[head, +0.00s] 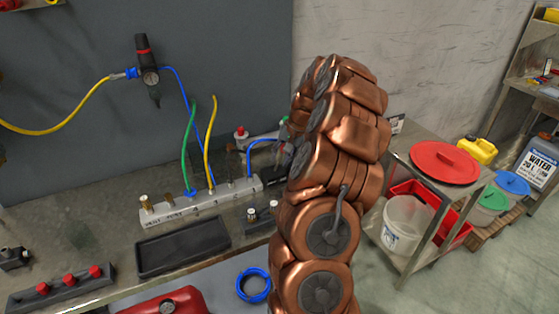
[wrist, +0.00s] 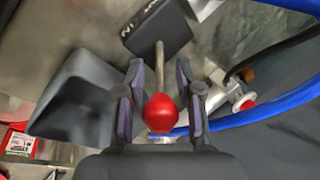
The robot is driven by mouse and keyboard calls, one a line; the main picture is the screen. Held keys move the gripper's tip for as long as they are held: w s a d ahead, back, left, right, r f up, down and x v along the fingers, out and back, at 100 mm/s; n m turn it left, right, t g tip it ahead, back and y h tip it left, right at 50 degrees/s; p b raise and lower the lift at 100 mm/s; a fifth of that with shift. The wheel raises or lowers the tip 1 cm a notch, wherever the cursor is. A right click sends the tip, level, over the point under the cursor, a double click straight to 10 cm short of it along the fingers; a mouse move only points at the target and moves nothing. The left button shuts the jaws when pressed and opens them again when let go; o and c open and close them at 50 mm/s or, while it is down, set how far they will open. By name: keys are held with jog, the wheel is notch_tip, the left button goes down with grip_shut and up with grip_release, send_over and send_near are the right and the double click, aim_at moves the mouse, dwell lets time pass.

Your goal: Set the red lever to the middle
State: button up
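The red lever shows in the wrist view as a round red knob (wrist: 160,112) on a thin metal rod. The rod rises from a dark block (wrist: 157,30) with white lettering, partly cut off by the top edge. My gripper (wrist: 160,86) is open, with its dark fingers on both sides of the knob and rod. Narrow gaps seem to show beside the knob; contact is hard to judge. In the head view my copper arm covers the lever, and my gripper is mostly hidden behind it.
A blue hose (wrist: 265,108) and a fitting with a red cap (wrist: 247,104) lie close right of my fingers. A grey tray-like shape (wrist: 80,95) is at left. On the bench stand a manifold (head: 205,200) with hoses and a black tray (head: 183,247). A cart (head: 420,165) stands at right.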

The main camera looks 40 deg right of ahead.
jog(key=shift+w+a+f, duration=0.15)
jog(key=shift+w+f, duration=0.05)
jog(key=shift+f, duration=0.45)
jog(key=shift+c, duration=0.3)
grip_shut()
